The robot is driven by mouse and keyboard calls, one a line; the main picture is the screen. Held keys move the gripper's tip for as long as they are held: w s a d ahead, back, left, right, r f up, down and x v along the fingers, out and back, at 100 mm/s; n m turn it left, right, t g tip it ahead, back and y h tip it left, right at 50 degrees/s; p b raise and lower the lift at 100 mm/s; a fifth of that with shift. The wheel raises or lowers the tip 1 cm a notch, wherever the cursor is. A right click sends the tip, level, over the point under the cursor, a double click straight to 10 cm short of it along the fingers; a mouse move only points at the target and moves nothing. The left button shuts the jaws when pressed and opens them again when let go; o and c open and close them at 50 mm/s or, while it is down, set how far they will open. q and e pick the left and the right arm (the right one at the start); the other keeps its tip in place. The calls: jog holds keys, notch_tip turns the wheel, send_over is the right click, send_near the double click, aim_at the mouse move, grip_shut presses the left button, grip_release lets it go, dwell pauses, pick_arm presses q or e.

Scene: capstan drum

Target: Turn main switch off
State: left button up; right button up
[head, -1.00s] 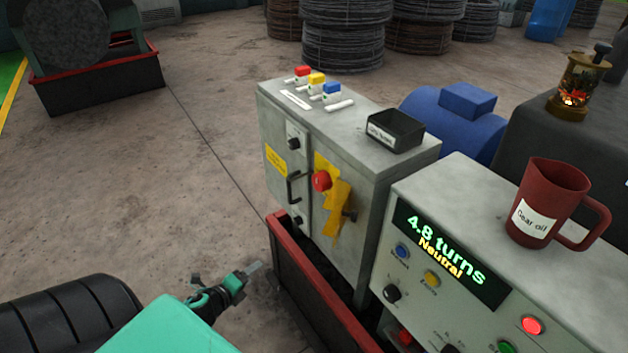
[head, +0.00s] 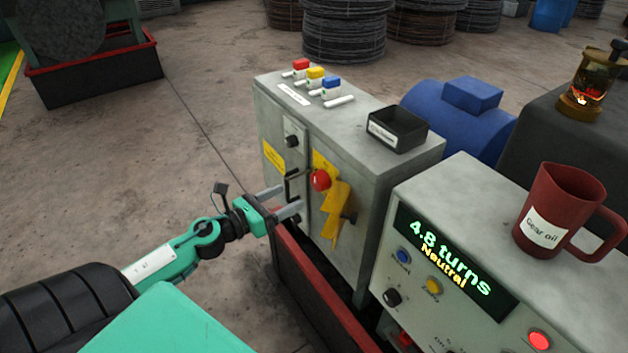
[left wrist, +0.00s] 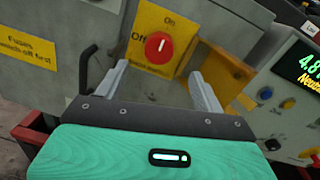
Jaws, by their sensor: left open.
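The main switch is a red round knob (head: 320,180) on the front of the grey cabinet (head: 375,200). In the left wrist view the knob (left wrist: 158,46) sits on a yellow plate (left wrist: 150,20) marked "On" above and "Off" to the left. A pale mark on the knob points up toward "On". My left gripper (head: 290,198) is open and empty, in front of the cabinet and left of the knob in the head view. In the left wrist view its fingers (left wrist: 158,70) are spread to either side below the knob, apart from it. My right gripper is out of view.
A black door handle (left wrist: 86,65) is left of the knob. A red-rimmed tray (head: 310,285) runs below the cabinet. A control box reading "4.8 turns Neutral" (head: 450,255) stands right, with a gear oil jug (head: 560,205) on top. Fuses (head: 315,78) and a black bin (head: 397,128) top the cabinet.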

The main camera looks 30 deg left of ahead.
aim_at(315, 183)
pick_arm(q)
jog(key=p+x, duration=0.1)
jog(key=x, duration=0.3)
jog(key=shift+w+r, duration=0.15)
jog(key=shift+w, duration=0.05)
jog(key=p+x, duration=0.1)
jog(key=x, duration=0.2)
jog(key=shift+w+d+p, duration=0.25)
jog(key=shift+w+p, duration=0.1)
jog(key=shift+w, duration=0.3)
jog(key=shift+w+d, duration=0.1)
jog(key=shift+w, duration=0.2)
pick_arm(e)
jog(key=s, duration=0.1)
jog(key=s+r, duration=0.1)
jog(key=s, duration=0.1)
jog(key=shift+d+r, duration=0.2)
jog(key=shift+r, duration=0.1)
pick_arm(q)
jog(key=c, duration=1)
jog(key=shift+o, duration=0.2)
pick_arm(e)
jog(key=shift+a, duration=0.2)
